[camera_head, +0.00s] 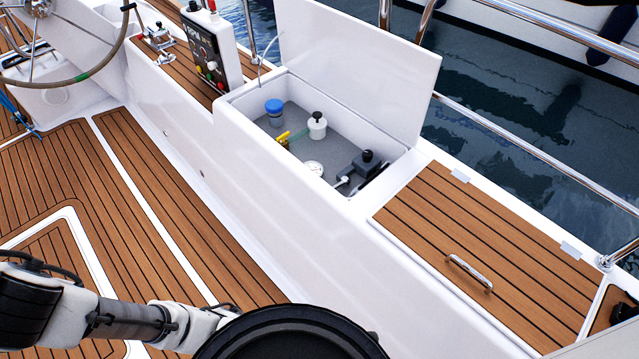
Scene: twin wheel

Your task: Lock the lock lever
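An open locker in the white side bench has its white lid (357,62) raised. Inside, a small yellow lever (282,137) sits on a greenish line near the left wall. I cannot tell for sure whether this is the lock lever, or whether it is locked. Near it are a blue-capped container (274,110), a white cylinder with a black knob (317,127), a white disc (314,169) and a dark unit with a black knob (366,162). My arm crosses the bottom left, outside the locker. My gripper's fingers do not show.
A control box (208,45) with coloured buttons and chrome deck hardware (158,42) stand left of the locker. A steering wheel (70,75) is at the upper left. A closed teak hatch (480,262) with a metal handle lies right. Metal rails edge the water. The teak floor (180,215) is clear.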

